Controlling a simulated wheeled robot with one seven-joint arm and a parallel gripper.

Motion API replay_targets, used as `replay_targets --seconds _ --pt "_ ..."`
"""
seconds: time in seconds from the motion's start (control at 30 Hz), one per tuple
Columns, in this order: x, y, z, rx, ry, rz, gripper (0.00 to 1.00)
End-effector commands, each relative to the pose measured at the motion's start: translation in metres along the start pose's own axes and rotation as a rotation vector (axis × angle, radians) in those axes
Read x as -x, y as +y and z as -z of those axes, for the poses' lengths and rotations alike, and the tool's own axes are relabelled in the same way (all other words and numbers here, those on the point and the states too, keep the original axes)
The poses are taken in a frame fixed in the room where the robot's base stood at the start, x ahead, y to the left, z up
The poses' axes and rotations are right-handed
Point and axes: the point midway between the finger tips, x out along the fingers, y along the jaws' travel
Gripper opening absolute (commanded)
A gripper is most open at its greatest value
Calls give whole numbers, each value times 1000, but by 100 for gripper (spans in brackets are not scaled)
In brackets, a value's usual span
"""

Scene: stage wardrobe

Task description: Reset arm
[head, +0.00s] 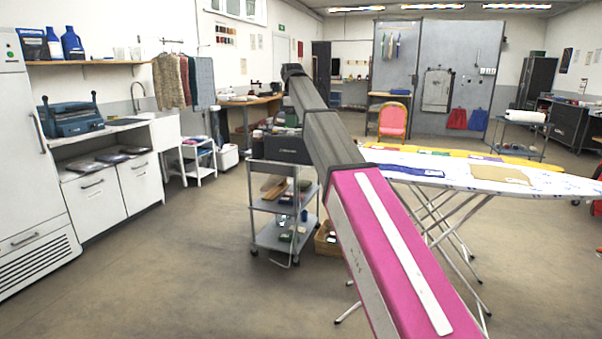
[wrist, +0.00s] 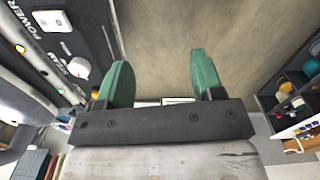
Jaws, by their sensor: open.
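My gripper (wrist: 160,82) shows in the wrist view with two green fingers spread wide apart. Nothing is between the fingers; bare floor shows beyond them. In the head view my arm, pink and dark grey, reaches forward and up across the middle of the picture. The gripper's fingers cannot be made out in the head view.
A grey trolley (head: 270,238) with items on its shelves stands just left of my arm. An ironing board (head: 455,180) with folded cloths is at right. A white cabinet (head: 110,190) and fridge (head: 32,160) line the left. Floor at front left (head: 200,280) is clear.

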Motion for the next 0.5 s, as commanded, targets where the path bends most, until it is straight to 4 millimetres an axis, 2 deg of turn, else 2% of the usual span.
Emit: replay_targets --seconds 0.33,0.43,0.5 --pt "-84 -11 -30 -148 -1 1 61" --pt "-121 -18 -46 -218 -1 2 61" --pt "-154 -26 -59 -281 -2 3 61"
